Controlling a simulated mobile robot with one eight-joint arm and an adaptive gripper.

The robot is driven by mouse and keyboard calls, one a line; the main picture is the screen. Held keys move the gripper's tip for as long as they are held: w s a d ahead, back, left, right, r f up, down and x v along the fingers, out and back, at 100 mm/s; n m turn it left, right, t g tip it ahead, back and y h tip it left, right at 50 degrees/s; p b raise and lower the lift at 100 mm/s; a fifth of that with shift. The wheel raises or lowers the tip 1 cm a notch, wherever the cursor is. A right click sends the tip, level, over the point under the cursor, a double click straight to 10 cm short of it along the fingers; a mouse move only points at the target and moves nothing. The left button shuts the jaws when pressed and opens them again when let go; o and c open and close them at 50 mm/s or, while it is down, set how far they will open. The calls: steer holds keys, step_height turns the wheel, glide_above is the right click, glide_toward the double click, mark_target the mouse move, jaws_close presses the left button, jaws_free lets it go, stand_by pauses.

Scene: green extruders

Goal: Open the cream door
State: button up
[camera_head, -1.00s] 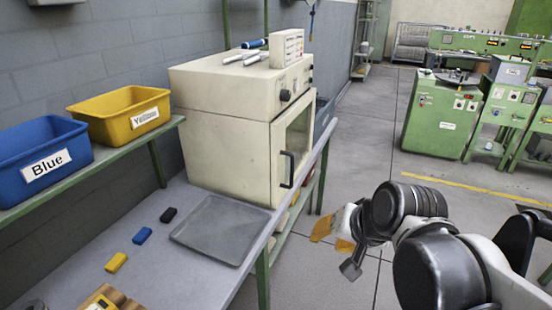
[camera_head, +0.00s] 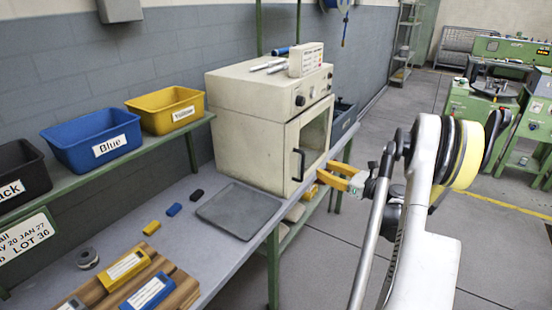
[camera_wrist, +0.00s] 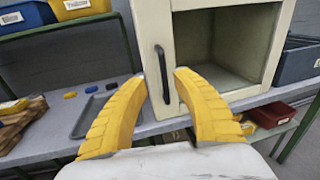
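The cream oven-like cabinet (camera_head: 268,130) stands on the grey bench, and its cream door (camera_head: 309,135) with a window faces right. The door looks shut in the head view. Its black vertical handle (camera_head: 298,165) is on the door's near edge. In the wrist view the handle (camera_wrist: 163,74) stands upright, ahead of the gap between my fingers. My gripper (camera_head: 326,178) has yellow fingers spread apart, with nothing between them in the head view. In the wrist view my gripper (camera_wrist: 160,82) is open, its tips close to the handle's lower end. I cannot tell whether they touch it.
A grey tray (camera_head: 239,210) lies on the bench in front of the cabinet. Blue (camera_head: 92,140) and yellow (camera_head: 166,110) bins stand on the shelf at left. A red bin (camera_wrist: 270,115) sits below the bench edge. Floor to the right is open.

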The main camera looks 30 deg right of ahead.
steer(key=shift+m, duration=0.3)
steer(key=b+x, duration=0.1)
steer(key=x, duration=0.4)
steer(key=b+x, duration=0.2)
steer(key=x, duration=0.3)
steer(key=shift+w+d, duration=0.15)
steer(key=shift+w, duration=0.1)
jaws_close()
